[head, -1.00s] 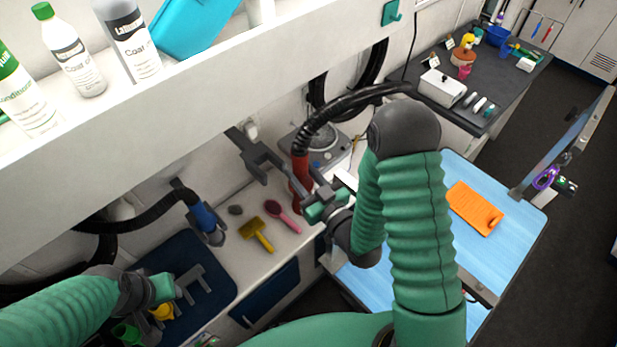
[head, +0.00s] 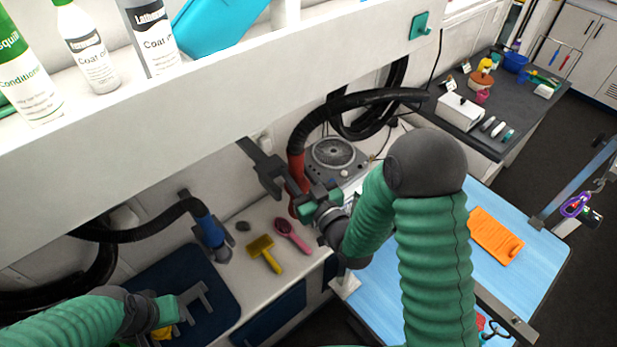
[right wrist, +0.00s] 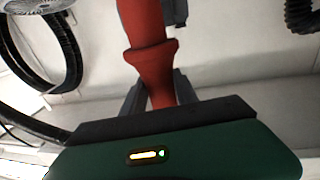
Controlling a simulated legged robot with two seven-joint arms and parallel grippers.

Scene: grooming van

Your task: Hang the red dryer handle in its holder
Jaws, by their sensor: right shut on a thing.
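The red dryer handle (head: 296,172) stands roughly upright on the end of a black hose. My right gripper (head: 306,194) is shut on it. In the right wrist view the red handle (right wrist: 147,60) passes between the fingers, its flared collar just beyond them. A dark grey forked holder (head: 270,172) sticks out from the wall panel at the handle's left; whether the handle is inside the fork or only beside it, I cannot tell. My left gripper (head: 196,303) is open and empty above a dark blue mat (head: 222,292).
A blue dryer handle (head: 211,230) hangs in another holder at left. A yellow brush (head: 264,254) and a pink brush (head: 292,235) lie on the counter. A round grey vent unit (head: 335,157) sits behind the red handle. The shelf (head: 200,105) overhangs the counter.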

